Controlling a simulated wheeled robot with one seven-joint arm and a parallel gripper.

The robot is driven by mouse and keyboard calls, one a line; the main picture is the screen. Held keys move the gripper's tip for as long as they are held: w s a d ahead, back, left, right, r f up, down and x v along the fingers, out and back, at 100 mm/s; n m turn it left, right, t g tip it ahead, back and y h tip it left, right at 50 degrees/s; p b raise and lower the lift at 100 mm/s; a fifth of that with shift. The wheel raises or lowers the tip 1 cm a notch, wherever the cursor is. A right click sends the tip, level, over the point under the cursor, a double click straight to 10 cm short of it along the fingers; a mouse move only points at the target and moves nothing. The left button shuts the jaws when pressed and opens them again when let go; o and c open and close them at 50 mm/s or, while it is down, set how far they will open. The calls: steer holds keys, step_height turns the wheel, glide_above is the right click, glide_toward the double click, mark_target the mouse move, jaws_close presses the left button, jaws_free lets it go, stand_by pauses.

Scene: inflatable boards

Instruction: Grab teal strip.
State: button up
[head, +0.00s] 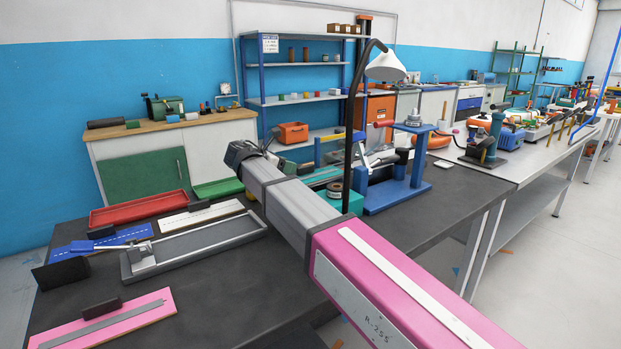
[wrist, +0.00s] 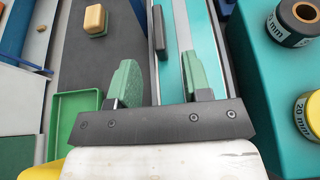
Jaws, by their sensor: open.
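A long teal strip (wrist: 206,28) lies lengthwise in the wrist view beside a pale grey strip, inside a long rail-edged holder. In the head view a teal length (head: 322,178) shows partly behind my arm; I cannot tell if it is the same strip. My gripper (wrist: 160,62) is open in the wrist view, its two green fingers apart on either side of the pale strip and part of the teal one. Nothing is held. Whether the fingers touch the strip is unclear.
A dark bar (wrist: 158,32) lies between the fingers, farther ahead. A teal box (wrist: 265,75) with tape rolls stands close on the right. A green tray (wrist: 72,122) is on the left. A blue stand (head: 400,190) is right of my arm. The dark table's front is partly clear.

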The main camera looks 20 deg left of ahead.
mark_target(299, 168)
steer(key=x, duration=0.5)
steer(key=shift+w, duration=0.1)
jaws_close()
